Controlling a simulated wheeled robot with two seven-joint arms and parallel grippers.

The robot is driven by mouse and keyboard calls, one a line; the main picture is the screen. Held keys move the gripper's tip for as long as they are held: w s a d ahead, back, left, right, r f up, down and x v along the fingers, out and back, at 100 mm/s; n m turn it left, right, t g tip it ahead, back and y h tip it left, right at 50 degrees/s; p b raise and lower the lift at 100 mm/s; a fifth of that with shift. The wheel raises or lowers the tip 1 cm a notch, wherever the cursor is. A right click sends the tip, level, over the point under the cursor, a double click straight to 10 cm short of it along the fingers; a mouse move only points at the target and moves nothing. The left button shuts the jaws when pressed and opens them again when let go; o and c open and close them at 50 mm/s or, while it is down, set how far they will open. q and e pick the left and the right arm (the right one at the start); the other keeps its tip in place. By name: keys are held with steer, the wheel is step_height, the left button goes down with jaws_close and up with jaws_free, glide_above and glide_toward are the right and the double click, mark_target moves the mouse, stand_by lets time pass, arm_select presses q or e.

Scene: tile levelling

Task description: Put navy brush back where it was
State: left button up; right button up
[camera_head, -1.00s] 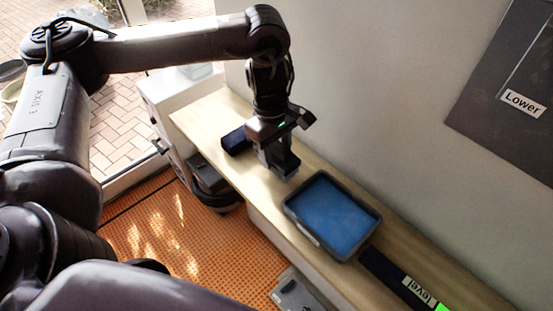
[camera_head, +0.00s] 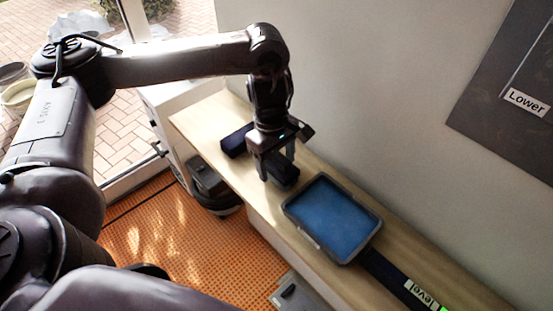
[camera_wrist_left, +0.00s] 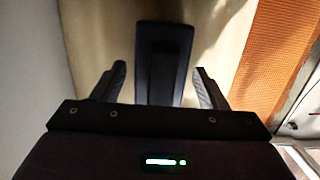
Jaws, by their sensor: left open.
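The navy brush lies low at the bench top; one dark end (camera_head: 284,178) shows below my left gripper in the head view. In the left wrist view the brush (camera_wrist_left: 165,60) runs lengthwise between the fingers, with a gap on each side. My left gripper (camera_head: 276,166) points down and is open over it; its fingers (camera_wrist_left: 160,85) stand apart on either side. A dark navy block (camera_head: 236,141) shows just left of the gripper; the arm hides whether it joins the brush. The brush's rear part is hidden behind the gripper body. My right gripper is not in view.
A grey tray with a blue inside (camera_head: 291,209) stands close to the right of the gripper. Beyond it lies a dark level (camera_head: 385,274) with a label and green end. The wall borders the narrow wooden bench (camera_head: 203,117); orange flooring (camera_head: 150,235) lies on the other side.

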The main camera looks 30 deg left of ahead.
arm_select(q)
steer(key=shift+r, duration=0.25)
steer(key=r, duration=0.4)
steer(key=a+r+p, duration=0.1)
steer(key=r, duration=0.2)
steer(key=r+p, duration=0.1)
steer(key=r, duration=0.3)
steer(key=shift+w+a+r, duration=0.2)
steer(key=shift+r, duration=0.15)
